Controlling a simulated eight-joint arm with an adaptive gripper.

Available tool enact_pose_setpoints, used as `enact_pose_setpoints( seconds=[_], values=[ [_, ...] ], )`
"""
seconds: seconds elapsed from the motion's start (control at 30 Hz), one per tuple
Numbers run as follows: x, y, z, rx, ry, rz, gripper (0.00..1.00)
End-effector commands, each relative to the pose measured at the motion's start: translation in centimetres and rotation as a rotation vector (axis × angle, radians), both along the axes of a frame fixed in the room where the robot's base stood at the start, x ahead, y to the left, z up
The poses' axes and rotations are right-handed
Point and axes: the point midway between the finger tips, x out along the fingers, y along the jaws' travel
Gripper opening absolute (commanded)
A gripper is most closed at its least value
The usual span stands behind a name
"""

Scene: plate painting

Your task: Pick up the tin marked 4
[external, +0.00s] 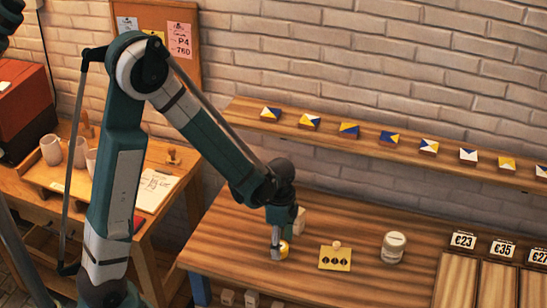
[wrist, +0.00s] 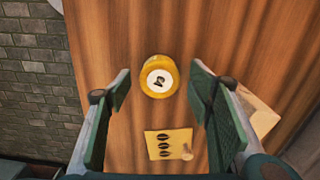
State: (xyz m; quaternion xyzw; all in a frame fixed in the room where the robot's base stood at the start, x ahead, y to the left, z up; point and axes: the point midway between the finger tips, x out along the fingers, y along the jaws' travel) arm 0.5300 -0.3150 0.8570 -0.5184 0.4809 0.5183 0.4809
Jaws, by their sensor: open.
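A round yellow tin (wrist: 160,76) with a white lid label stands on the wooden table. Its label carries a dark mark that looks like a 4, turned and small. My gripper (wrist: 161,92) is open above the table, its two green fingers apart on either side of the tin, with gaps on both sides. In the external view the tin (external: 285,249) is partly hidden behind my gripper (external: 277,247). A white tin (external: 393,248) stands farther right on the table; its marking is too small to read.
A yellow card (external: 335,258) with three dark marks lies right of the yellow tin, a small wooden knob (external: 337,245) at its edge. A pale block (external: 299,221) stands behind my gripper. Price signs (external: 463,240) stand at the right. Bare table lies between card and white tin.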

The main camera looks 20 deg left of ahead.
Motion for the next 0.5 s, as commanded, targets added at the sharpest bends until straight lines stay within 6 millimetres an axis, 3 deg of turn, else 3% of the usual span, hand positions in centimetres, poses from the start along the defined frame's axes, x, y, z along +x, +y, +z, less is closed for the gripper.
enact_pose_setpoints(
  seconds=[0.2, 0.5],
  values=[
    [0.0, 0.0, -1.4, 0.000, 0.000, 0.000, 0.52],
    [0.0, 0.0, -1.6, 0.000, 0.000, 0.000, 0.52]
  ],
)
